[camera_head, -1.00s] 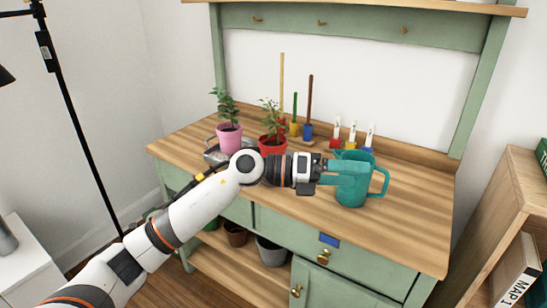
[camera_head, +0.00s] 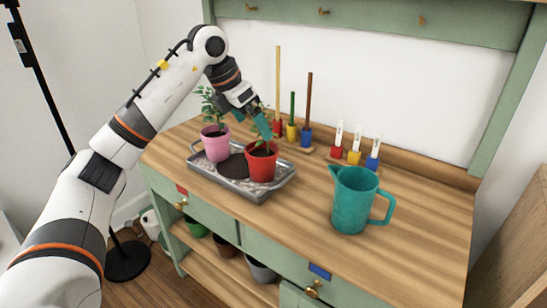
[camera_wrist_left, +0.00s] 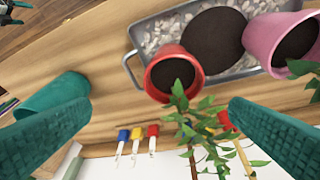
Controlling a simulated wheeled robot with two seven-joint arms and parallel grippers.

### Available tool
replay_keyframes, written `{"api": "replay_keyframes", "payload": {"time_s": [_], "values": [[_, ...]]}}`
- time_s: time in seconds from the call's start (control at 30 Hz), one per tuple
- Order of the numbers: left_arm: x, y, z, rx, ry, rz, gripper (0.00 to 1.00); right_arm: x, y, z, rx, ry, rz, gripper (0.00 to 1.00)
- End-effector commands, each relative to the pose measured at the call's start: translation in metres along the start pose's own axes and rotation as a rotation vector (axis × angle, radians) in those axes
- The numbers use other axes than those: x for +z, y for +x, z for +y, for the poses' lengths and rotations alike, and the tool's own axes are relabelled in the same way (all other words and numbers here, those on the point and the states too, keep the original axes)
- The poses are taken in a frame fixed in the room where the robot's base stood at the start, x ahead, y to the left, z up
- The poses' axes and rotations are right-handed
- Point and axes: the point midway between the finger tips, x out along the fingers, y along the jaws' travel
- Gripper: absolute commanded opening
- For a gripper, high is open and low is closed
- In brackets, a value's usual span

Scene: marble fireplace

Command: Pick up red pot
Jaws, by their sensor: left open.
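The red pot (camera_head: 261,170) with a green plant stands upright on the right part of a grey metal tray (camera_head: 240,187). My left gripper (camera_head: 263,124) is above it, pointing down, with its teal fingers near the plant and partly hiding the leaves. In the left wrist view my left gripper (camera_wrist_left: 160,108) is open, its fingers wide apart, and the red pot (camera_wrist_left: 152,88) with dark soil shows between and beyond the fingertips. The leaves spread across that view's middle. I see no contact with the pot.
A pink pot (camera_head: 216,148) with a plant stands on the tray's left. A teal jug (camera_head: 352,205) stands to the right. Behind are colored blocks with upright sticks (camera_head: 305,135) and white-labelled markers (camera_head: 354,155). The wooden top around the jug is clear.

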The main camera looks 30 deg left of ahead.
Motion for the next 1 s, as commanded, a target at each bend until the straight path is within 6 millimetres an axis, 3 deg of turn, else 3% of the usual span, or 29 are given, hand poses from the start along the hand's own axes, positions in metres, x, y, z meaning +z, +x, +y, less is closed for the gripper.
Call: {"api": "replay_keyframes", "payload": {"time_s": [0.13,0.4,0.67,1.0], "values": [[0.01,-0.001,-0.013,-0.039,-0.022,-0.04,1.0,0.001,-0.002,0.0,0.0,0.0,-0.002,0.93],[0.011,0.046,-0.013,-0.036,-0.02,-0.04,1.0,0.011,-0.03,-0.002,-0.003,0.003,-0.018,0.93],[0.01,0.066,-0.015,-0.036,-0.021,-0.038,1.0,0.014,-0.044,-0.002,-0.004,0.004,-0.025,0.93],[0.008,0.109,-0.019,-0.037,-0.02,-0.036,1.0,0.018,-0.074,-0.003,-0.007,0.006,-0.04,0.93]]}}
